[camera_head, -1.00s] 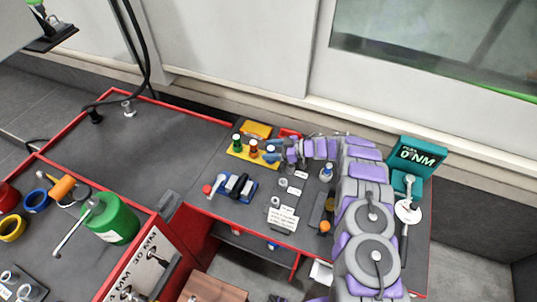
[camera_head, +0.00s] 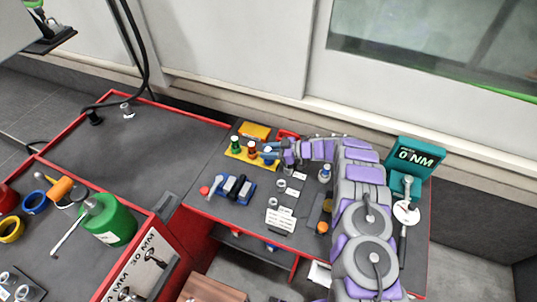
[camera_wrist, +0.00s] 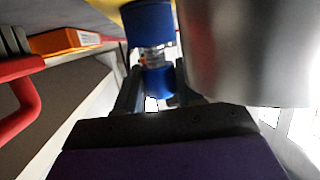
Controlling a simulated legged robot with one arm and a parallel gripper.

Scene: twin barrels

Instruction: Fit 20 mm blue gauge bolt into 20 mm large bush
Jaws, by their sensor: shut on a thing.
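The blue gauge bolt (camera_wrist: 157,78) is between my gripper's fingers (camera_wrist: 155,90) in the wrist view, with blue parts above and below a shiny metal middle. My gripper is shut on it. In the head view the bolt's blue top (camera_head: 268,151) shows at the right end of the yellow rack (camera_head: 250,156), beside my gripper (camera_head: 276,160). I cannot tell whether the bolt is clear of the rack. Small pale ring-shaped bushes (camera_head: 281,187) stand on the bench near white labels; their sizes are not readable, so I cannot tell which is the large bush.
A green bolt (camera_head: 236,144) and a red bolt (camera_head: 252,147) stand in the rack. A blue fixture with a black block (camera_head: 237,187) sits to the left. A big grey cylinder (camera_wrist: 245,50) fills the wrist view's right side.

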